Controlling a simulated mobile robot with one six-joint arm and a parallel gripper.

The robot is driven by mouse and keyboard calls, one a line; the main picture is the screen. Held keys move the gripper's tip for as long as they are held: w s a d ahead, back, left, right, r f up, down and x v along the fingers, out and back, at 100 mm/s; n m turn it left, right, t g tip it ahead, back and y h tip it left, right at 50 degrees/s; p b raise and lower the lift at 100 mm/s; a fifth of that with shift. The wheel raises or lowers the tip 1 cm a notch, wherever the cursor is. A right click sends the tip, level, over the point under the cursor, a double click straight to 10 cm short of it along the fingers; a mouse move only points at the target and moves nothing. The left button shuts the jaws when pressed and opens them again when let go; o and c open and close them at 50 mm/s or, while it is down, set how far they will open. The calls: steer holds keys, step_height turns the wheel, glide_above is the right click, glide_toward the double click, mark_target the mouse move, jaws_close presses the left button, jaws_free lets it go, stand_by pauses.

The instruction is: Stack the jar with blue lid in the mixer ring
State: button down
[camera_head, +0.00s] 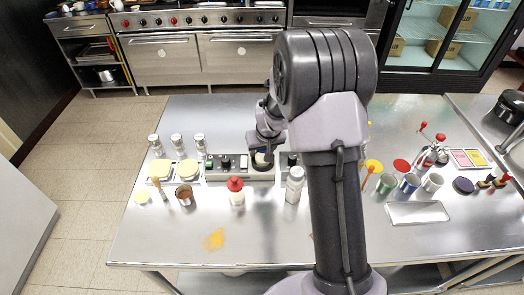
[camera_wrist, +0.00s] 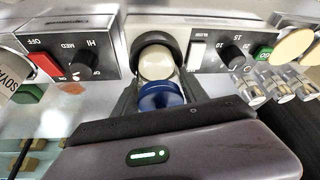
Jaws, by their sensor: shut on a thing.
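The jar with the blue lid (camera_wrist: 160,97) is between my gripper's two fingers (camera_wrist: 158,82) in the wrist view, its lid facing the camera. My gripper is shut on it. A round cream surface (camera_wrist: 155,63) shows just beyond the lid; I cannot tell whether it is the jar's body or another thing. The dark mixer ring (camera_wrist: 157,42) curves around that surface, between two control panels. In the head view my gripper (camera_head: 263,150) is over the ring area, and my arm hides part of it. Whether the jar touches the ring cannot be told.
Control panels with knobs flank the ring, a left one (camera_wrist: 70,55) and a right one (camera_wrist: 222,50). A red-capped bottle (camera_head: 236,192) and a white bottle (camera_head: 294,186) stand in front. Shakers (camera_head: 177,143) stand at left; cups (camera_head: 409,184) and a tray (camera_head: 417,212) at right. The front counter is mostly clear.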

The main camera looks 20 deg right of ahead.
steer(key=c, duration=0.9)
jaws_free()
steer(key=shift+s+a+f, duration=0.1)
steer(key=shift+s+f, duration=0.15)
steer(key=shift+f, duration=0.05)
steer(key=o, duration=0.3)
steer(key=shift+f, duration=0.1)
steer(key=shift+r+p, duration=0.3)
steer(key=shift+p, duration=0.15)
steer(key=a+p+v, duration=0.2)
steer(key=v, duration=0.9)
steer(key=a+p+v, duration=0.1)
steer(key=a+v, duration=0.1)
steer(key=v, duration=0.9)
steer(key=s+a+r+m+y, duration=0.1)
steer(key=s+a+r, duration=0.1)
steer(key=s, duration=0.5)
steer(key=s+a+r+m, duration=0.1)
steer(key=s+a+r, duration=0.1)
steer(key=s+a, duration=0.2)
steer(key=s+a+r+t+y, duration=0.1)
steer(key=s+a+r, duration=0.2)
steer(key=s, duration=0.7)
steer(key=shift+a+m+y, duration=0.3)
steer(key=shift+a+m, duration=0.1)
steer(key=shift+a, duration=0.1)
